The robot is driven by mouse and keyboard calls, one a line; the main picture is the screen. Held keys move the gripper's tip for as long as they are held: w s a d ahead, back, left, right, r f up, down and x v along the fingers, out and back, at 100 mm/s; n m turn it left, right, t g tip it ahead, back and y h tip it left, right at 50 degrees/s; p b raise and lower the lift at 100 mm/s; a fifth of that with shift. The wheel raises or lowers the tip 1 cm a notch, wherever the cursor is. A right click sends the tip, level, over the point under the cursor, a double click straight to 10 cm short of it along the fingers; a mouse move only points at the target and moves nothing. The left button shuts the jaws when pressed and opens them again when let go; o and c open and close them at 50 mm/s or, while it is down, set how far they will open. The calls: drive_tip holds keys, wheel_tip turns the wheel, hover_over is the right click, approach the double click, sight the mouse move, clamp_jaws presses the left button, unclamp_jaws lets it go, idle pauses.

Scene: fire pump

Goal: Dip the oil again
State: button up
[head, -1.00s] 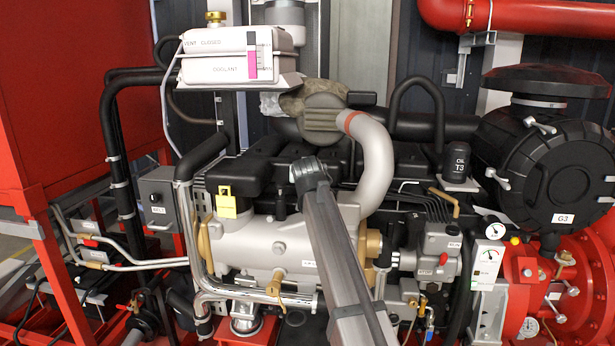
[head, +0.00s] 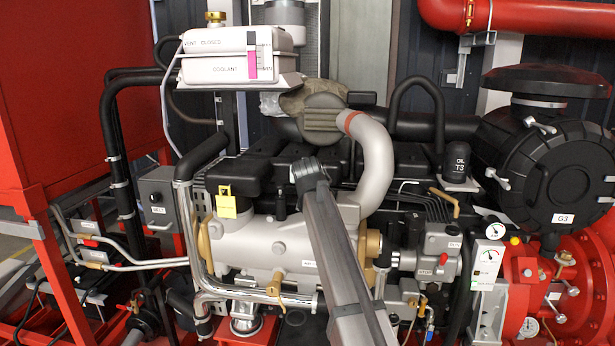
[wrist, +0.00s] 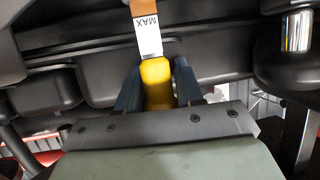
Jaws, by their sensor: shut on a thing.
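In the wrist view my gripper (wrist: 157,80) is shut on a yellow handle (wrist: 156,84), its dark blue fingers on either side. Beyond the handle, in line with it, is a white strip (wrist: 147,37) printed MAX, read upside down, and a brown-orange strip (wrist: 143,7) continuing to the top edge. These look like parts of the dipstick. Its far end is out of view, so I cannot tell whether it is in its tube. In the head view my arm stands over the grey engine body (head: 267,242), and the gripper and dipstick are hidden behind it.
Black engine covers (wrist: 105,60) lie close beyond the fingers. In the head view a silver elbow pipe (head: 378,165) is right of my arm. A white coolant tank (head: 225,68) is at upper left and a black oil filter (head: 457,163) to the right.

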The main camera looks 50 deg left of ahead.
drive_tip(key=shift+f, duration=0.1)
clamp_jaws()
drive_tip(key=shift+f, duration=2.15)
drive_tip(key=shift+d, duration=0.1)
drive_tip(key=o, duration=0.8)
unclamp_jaws()
drive_tip(key=shift+f, duration=0.1)
drive_tip(key=shift+o, duration=0.7)
drive_tip(key=v, duration=1.3)
drive_tip(key=shift+s+d+r, duration=0.2)
drive_tip(key=shift+d+r, duration=0.05)
drive_tip(key=shift+r, duration=0.05)
